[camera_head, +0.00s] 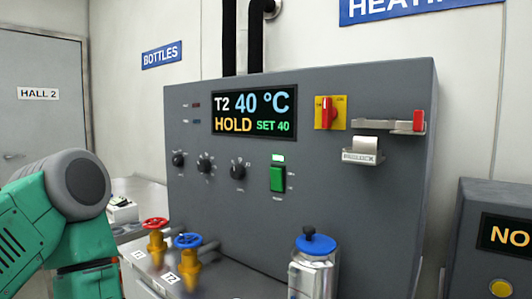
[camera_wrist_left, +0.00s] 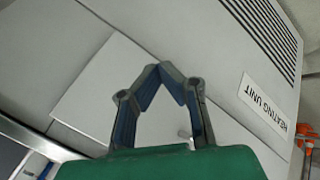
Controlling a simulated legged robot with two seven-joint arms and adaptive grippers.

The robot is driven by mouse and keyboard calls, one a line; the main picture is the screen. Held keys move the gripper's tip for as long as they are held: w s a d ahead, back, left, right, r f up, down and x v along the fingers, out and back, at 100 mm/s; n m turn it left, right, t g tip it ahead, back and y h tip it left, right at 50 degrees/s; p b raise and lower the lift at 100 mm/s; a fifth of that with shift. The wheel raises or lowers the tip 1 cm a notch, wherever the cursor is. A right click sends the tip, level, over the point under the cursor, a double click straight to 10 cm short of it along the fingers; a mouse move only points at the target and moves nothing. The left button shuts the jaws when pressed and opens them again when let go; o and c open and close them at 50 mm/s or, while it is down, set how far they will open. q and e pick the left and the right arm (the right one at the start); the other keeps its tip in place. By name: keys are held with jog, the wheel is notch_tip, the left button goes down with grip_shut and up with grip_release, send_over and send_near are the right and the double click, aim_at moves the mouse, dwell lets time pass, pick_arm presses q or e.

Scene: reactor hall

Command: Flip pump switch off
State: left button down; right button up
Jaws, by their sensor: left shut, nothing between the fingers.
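The pump switch (camera_head: 277,179) is a green rocker on the grey heating panel (camera_head: 215,225), low and right of centre, with a lit green indicator (camera_head: 278,158) just above it. In the head view only part of my left arm shows at the lower left, well away from the switch; its gripper is out of that frame. In the left wrist view my left gripper (camera_wrist_left: 158,68) has its fingertips together with nothing between them. It is in front of pale casing labelled HEATING UNIT (camera_wrist_left: 265,104). The switch is not seen in that view. My right gripper is not in view.
The display (camera_head: 253,113) reads T2 40 °C, HOLD, SET 40. Red (camera_head: 155,223) and blue (camera_head: 187,240) valve wheels and a blue-lidded metal vessel (camera_head: 315,262) stand before the panel. Dark knobs (camera_head: 205,165), a red-yellow switch (camera_head: 329,112) and an interlock bracket (camera_head: 363,151) are on it.

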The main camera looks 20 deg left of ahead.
aim_at(278, 175)
pick_arm(q)
jog(key=w+r+n+t+h+p, duration=0.15)
jog(key=w+r, duration=0.25)
jog(key=r, duration=0.5)
jog(key=w+d+r+n+t+p, duration=0.1)
jog(key=w+r+n+t+p, duration=0.15)
jog(key=w+r, duration=0.45)
jog(key=w+r+n+t+h+p, duration=0.1)
jog(key=w+r+t, duration=0.15)
jog(key=r, duration=0.85)
jog(key=w+a+r+n+t+p, duration=0.1)
jog(key=w+a+r+n+t, duration=0.1)
jog(key=r, duration=0.5)
jog(key=w+a+r+n+t+p, duration=0.1)
jog(key=a+r+n+t, duration=0.15)
jog(key=r, duration=0.45)
jog(key=shift+m, duration=0.45)
jog(key=p+x, duration=0.2)
jog(key=x, duration=1.1)
jog(key=shift+w+d+r, duration=0.1)
jog(key=shift+w+d, duration=0.05)
jog(key=shift+d, duration=0.1)
jog(key=shift+w+d, duration=0.35)
jog(key=shift+d, duration=0.2)
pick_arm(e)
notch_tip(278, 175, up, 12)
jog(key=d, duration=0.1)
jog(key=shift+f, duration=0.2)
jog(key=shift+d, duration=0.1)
